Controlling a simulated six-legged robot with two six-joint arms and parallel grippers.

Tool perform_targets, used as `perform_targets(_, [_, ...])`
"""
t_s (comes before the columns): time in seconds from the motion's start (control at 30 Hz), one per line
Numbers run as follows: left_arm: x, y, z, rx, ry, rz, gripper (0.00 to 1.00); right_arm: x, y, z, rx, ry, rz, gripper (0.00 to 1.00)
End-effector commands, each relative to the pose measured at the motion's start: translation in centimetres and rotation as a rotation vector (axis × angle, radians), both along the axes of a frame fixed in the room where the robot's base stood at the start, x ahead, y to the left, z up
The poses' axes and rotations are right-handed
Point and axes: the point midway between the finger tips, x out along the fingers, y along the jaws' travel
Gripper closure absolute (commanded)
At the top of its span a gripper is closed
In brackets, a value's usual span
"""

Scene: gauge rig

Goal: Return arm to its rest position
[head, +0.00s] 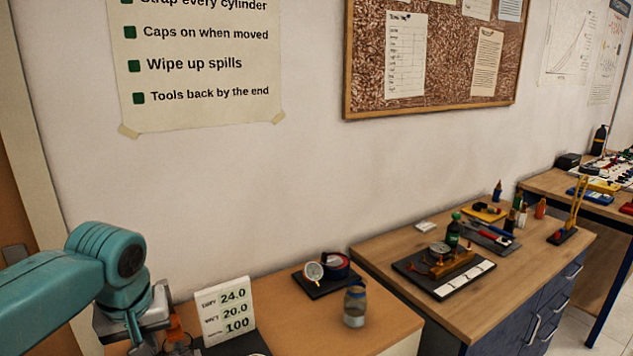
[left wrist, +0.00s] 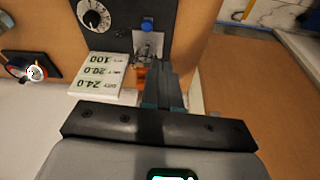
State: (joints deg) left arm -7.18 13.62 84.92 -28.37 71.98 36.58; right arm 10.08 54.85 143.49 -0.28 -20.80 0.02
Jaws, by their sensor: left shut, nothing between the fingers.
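My left arm (head: 70,270) is teal and reaches in from the left edge in the head view. Its grey gripper body (head: 140,318) is low in that view, left of a white card (head: 226,312) with printed numbers; the fingertips are unclear there. In the left wrist view the two dark fingers of my left gripper (left wrist: 167,78) are together, with nothing between them. They are beside the card (left wrist: 103,76) and close to a small orange part (left wrist: 141,74) and a metal fitting with a blue knob (left wrist: 147,25). My right gripper is not in view.
A dark panel with a round dial (left wrist: 95,17) lies beyond the card. A small gauge (head: 314,271) on a dark base and a clear bottle (head: 355,305) stand further right on the bench. Another bench (head: 400,255) holds tools and bottles. Open bench top lies around the bottle.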

Motion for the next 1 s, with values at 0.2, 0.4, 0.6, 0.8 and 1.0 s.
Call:
perform_targets(0.2, [1.4,-2.8,-7.3,-0.057,0.042,-0.118,1.0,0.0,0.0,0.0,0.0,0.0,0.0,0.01])
perform_targets(0.4, [0.6,-6.6,-17.3,-0.158,0.089,-0.243,1.0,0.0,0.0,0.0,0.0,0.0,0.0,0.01])
perform_targets(0.6, [-6.1,-11.9,-31.4,-0.33,0.139,-0.332,1.0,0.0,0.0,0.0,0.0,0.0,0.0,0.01])
perform_targets(0.8, [-16.1,-14.7,-39.6,-0.414,0.162,-0.315,1.0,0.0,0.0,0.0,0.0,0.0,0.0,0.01])
perform_targets(1.0, [-20.8,-15.0,-41.6,-0.408,0.167,-0.299,1.0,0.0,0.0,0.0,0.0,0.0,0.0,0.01])
